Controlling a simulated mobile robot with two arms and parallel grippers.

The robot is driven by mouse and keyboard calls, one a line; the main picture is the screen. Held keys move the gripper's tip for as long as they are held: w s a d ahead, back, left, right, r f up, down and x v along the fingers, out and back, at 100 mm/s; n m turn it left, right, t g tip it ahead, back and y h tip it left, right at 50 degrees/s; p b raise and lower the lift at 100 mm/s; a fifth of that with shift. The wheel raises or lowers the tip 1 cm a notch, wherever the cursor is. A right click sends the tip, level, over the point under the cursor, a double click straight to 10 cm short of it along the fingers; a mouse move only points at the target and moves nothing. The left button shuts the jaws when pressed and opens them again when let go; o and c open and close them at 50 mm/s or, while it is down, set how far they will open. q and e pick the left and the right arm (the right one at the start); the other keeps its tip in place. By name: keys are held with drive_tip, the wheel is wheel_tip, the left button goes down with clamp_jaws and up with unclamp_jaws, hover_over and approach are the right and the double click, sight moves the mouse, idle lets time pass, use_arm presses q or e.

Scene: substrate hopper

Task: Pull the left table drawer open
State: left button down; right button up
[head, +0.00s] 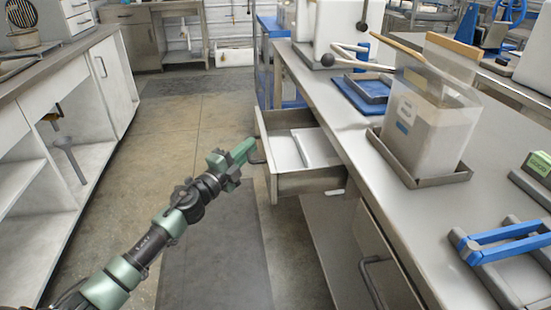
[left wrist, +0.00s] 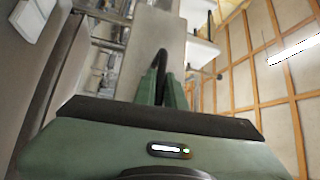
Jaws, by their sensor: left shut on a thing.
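The left table drawer (head: 310,182) juts out from under the grey worktop (head: 384,170) in the head view and stands open. Flat white items lie inside it. My left gripper (head: 248,152) is at the drawer's front, shut on its dark handle (head: 258,156). In the left wrist view the green fingers (left wrist: 162,91) close around the dark curved handle (left wrist: 159,62), with the pale drawer front beyond. My right gripper is not in view.
A clear hopper bin (head: 425,125) stands on a tray on the worktop, near a blue tray (head: 368,92) and a blue-handled tool (head: 505,242). A cabinet with a handle (head: 372,280) is below.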

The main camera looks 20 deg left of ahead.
use_arm(q)
drive_tip(key=s+a, duration=0.3)
drive_tip(key=a, duration=0.2)
drive_tip(key=shift+s+a+b, duration=0.3)
drive_tip(key=shift+s+b, duration=0.1)
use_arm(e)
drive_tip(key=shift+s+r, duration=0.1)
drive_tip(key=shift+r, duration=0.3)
use_arm(q)
drive_tip(key=shift+f, duration=0.1)
drive_tip(key=c, duration=1.8)
unclamp_jaws()
drive_tip(key=shift+o, duration=0.2)
drive_tip(key=v, duration=0.8)
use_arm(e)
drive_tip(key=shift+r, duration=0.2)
use_arm(q)
drive_tip(key=shift+w, duration=0.1)
